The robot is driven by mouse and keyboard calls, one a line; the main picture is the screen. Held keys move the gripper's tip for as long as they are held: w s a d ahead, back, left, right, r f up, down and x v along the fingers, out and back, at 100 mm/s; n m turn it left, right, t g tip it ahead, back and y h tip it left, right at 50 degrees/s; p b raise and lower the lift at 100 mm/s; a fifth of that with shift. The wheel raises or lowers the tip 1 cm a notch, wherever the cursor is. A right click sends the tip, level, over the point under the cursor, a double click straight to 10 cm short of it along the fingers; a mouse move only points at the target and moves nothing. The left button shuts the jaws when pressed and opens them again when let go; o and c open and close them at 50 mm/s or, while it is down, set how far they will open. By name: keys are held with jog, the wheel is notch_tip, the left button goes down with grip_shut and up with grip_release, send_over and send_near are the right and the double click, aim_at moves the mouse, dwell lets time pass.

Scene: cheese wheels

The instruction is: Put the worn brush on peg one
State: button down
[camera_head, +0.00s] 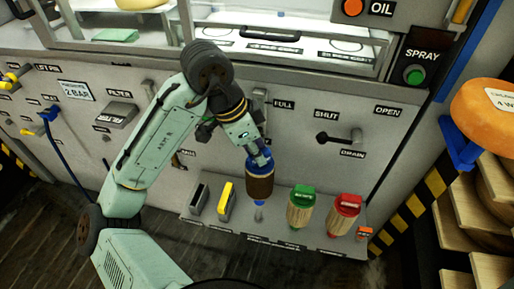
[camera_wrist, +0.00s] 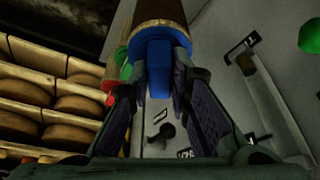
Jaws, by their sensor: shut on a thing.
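My gripper (camera_head: 260,156) is shut on the blue end of a brush with a dark brown body (camera_head: 260,184). The brush hangs nearly upright in front of the machine, over the low shelf. In the wrist view the blue part (camera_wrist: 158,70) sits between both fingers, with the brown body (camera_wrist: 158,11) beyond it. A small pale peg-like piece (camera_head: 259,215) shows just below the brush; I cannot tell whether they touch. A green-topped brush (camera_head: 299,210) and a red-topped brush (camera_head: 341,215), both with paler bodies, stand to the right. Peg labels are too small to read.
A grey block (camera_head: 199,198) and a yellow-topped block (camera_head: 225,202) stand left on the shelf (camera_head: 280,236). A drain lever (camera_head: 340,137) juts from the panel above. Cheese wheels on wooden racks (camera_head: 480,220) stand at the far right.

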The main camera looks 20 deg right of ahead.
aim_at(257, 179)
jog(key=shift+f+b, duration=1.15)
jog(key=shift+f, duration=0.8)
jog(key=shift+p, duration=0.55)
jog(key=shift+f+b, duration=2.4)
jog(key=shift+f, duration=0.95)
jog(key=c, duration=1.4)
grip_release()
jog(key=shift+r, duration=0.1)
jog(key=v, duration=1.2)
jog(key=shift+s, duration=0.1)
